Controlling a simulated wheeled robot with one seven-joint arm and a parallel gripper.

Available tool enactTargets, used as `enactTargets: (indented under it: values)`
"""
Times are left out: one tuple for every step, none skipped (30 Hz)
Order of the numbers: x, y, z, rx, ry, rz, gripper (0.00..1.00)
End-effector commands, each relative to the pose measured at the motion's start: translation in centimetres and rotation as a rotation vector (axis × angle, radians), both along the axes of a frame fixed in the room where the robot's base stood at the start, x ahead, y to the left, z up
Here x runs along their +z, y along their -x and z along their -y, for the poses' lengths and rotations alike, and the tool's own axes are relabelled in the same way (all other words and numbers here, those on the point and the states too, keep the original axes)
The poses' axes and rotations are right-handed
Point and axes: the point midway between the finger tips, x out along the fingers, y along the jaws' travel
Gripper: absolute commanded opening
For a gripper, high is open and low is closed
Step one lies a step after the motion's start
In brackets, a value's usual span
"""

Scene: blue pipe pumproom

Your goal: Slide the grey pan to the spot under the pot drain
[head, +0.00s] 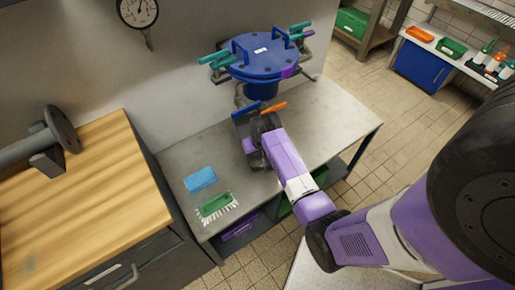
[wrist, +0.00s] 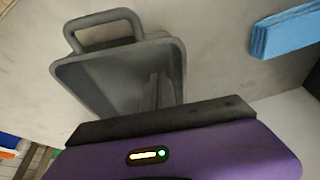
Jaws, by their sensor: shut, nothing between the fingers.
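The grey pan (wrist: 105,78), with a loop handle at its far end, lies on the metal table in the wrist view. In the head view my arm hides most of it, so its outline is unclear there. My gripper (wrist: 155,90) is shut and empty, with its narrow fingers reaching over or into the pan; I cannot tell whether they touch it. The blue-lidded pot (head: 262,58) stands at the back of the table, beyond my gripper. An orange lever (head: 273,108) shows low on the pot's near side; the drain opening itself is hidden.
A blue sponge (head: 202,179) and a green brush (head: 216,205) lie at the table's front left; the sponge also shows in the wrist view (wrist: 285,32). A wooden-topped cabinet (head: 75,185) stands left. The table's right side (head: 335,115) is bare.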

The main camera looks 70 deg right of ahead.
Motion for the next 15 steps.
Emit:
enactTargets:
  values:
    - [-0.1,0.5,-0.4,0.001,-0.001,-0.003,0.00]
    - [0.0,0.9,-0.7,0.002,-0.001,-0.003,0.00]
    - [0.1,1.2,-1.1,0.002,0.000,-0.003,0.00]
    - [0.0,1.5,-1.3,0.002,0.000,-0.003,0.00]
    - [0.0,1.7,-1.5,0.002,-0.001,-0.003,0.00]
    - [0.1,2.0,-1.8,0.002,0.000,-0.002,0.00]
    - [0.1,2.2,-2.0,0.002,0.000,-0.002,0.00]
    - [0.0,2.4,-2.1,0.001,0.000,-0.002,0.00]
    - [0.0,2.6,-2.3,0.001,0.000,-0.002,0.00]
    - [0.0,2.7,-2.5,0.001,0.000,-0.002,0.00]
    - [0.0,2.8,-2.5,0.001,0.001,-0.001,0.00]
    - [0.0,2.9,-2.6,0.001,0.001,-0.001,0.00]
    - [0.0,2.9,-2.7,0.001,0.001,-0.001,0.00]
    - [0.0,3.0,-2.7,0.001,0.001,-0.001,0.00]
    - [0.0,3.0,-2.8,0.001,0.000,0.000,0.00]
